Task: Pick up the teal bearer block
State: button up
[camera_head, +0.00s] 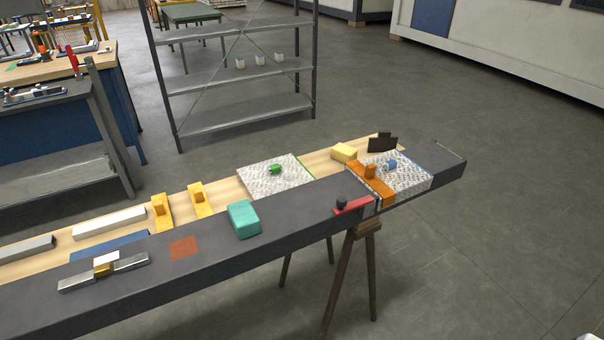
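The teal bearer block (243,218) sits on the dark beam (300,202), around the middle of the picture. It is a small box with rounded edges and nothing rests on it. A rust-coloured square patch (184,248) lies on the beam to its left, apart from it. My gripper does not show in the head view.
Left of the block are two yellow brackets (162,211) and a metal bar with a brass piece (104,269). Behind it is a tread plate with a green knob (260,183). An orange piece (368,184) and red clamp (353,206) stand right. A shelf (235,75) stands behind.

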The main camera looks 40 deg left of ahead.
aim_at(247, 223)
jog(key=k, duration=0.8)
jog(key=u, duration=1.8)
jog(key=i, duration=0.5)
jog(key=z, duration=0.05)
